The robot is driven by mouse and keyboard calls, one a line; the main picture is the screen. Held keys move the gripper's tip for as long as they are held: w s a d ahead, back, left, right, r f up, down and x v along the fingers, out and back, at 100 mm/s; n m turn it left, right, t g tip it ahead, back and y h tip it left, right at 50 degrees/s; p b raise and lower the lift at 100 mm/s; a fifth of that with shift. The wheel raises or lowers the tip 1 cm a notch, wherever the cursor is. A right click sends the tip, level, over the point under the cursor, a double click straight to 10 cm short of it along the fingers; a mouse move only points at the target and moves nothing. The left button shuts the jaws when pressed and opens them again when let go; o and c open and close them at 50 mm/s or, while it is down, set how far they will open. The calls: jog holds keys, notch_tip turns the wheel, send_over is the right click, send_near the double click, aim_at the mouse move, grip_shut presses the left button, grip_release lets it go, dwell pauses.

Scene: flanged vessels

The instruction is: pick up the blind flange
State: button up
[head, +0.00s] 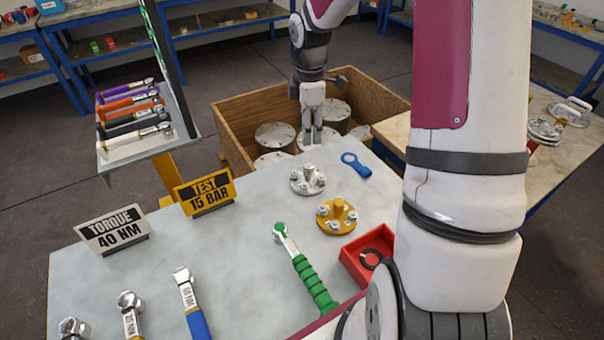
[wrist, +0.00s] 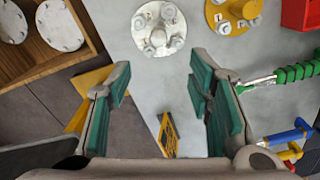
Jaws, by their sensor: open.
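A silver round flange (head: 308,180) with bolts and a central knob lies on the pale table near its far edge. It also shows in the wrist view (wrist: 159,40) at the top middle, ahead of the fingertips. A similar yellow flange (head: 337,217) lies just nearer and to the right, and it shows at the top of the wrist view (wrist: 234,15). Which one is the blind flange, I cannot tell for sure. My gripper (head: 312,138) hangs beyond the silver flange, by the crate. In the wrist view its two green-padded fingers (wrist: 160,88) are apart and nothing is between them.
A wooden crate (head: 243,104) with several grey discs stands behind the table. A blue-handled ring tool (head: 357,164), a red tray (head: 352,262) and a green-handled wrench (head: 313,282) lie near the flanges. A yellow "TEST 15 BAR" sign (head: 205,193) stands left.

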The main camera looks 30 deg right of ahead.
send_near(308, 165)
notch_tip(308, 165, down, 5)
jog(key=shift+s+f, duration=0.1)
jog(key=shift+f, duration=0.05)
notch_tip(308, 165, down, 5)
jog(key=shift+r, duration=0.1)
dwell(0.3)
grip_shut()
